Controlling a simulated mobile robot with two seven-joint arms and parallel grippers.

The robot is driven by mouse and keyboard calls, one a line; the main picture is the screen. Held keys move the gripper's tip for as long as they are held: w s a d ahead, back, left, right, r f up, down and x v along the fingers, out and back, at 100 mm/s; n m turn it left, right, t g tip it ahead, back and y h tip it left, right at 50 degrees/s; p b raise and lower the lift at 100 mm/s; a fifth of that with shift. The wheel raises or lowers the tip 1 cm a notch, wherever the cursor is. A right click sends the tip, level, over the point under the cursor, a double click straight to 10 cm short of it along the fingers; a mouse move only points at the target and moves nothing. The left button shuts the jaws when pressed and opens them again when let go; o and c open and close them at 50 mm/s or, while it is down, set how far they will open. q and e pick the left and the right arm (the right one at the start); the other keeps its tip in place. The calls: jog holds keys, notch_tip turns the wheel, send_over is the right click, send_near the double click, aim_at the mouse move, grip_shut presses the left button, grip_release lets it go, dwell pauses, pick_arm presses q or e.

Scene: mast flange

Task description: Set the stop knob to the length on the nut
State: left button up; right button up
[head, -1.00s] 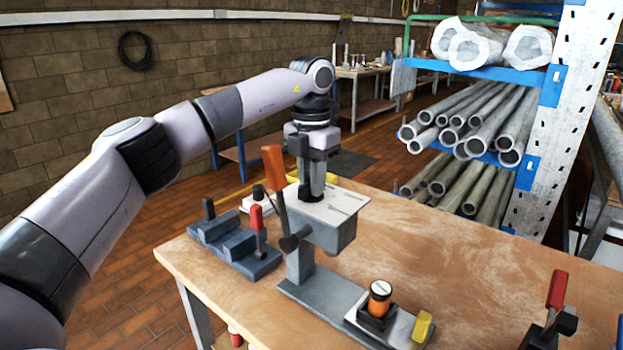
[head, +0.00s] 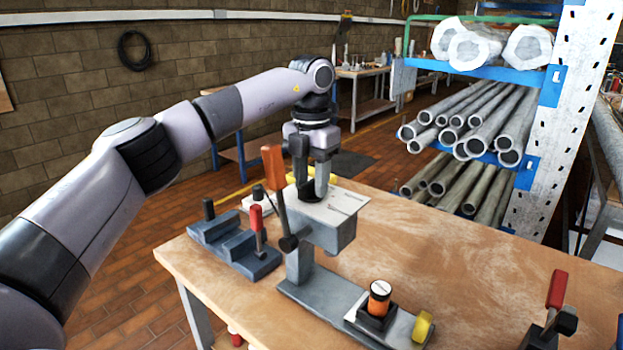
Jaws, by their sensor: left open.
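My left gripper (head: 311,186) points straight down over the light plate (head: 342,200) on top of the grey bench fixture. Its fingers are apart. A small dark round knob (head: 306,194) shows low between them on the plate; whether the fingers touch it I cannot tell. The plate has dark marks, too small to read. An orange cylinder with a pale, line-marked top (head: 380,290) stands in a black holder on the fixture's base; I cannot tell whether it is the nut. A yellow knob (head: 423,327) is at the base's right end. My right gripper is out of view.
An orange-handled lever (head: 273,168) rises close left of the gripper. A grey block fixture with a red handle (head: 257,218) stands further left. A red-handled clamp (head: 557,290) is at the lower right. The wooden bench top (head: 450,250) is clear to the right.

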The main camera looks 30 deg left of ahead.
aim_at(311, 181)
pick_arm(q)
notch_tip(311, 181, up, 7)
dwell(0.4)
dwell(0.4)
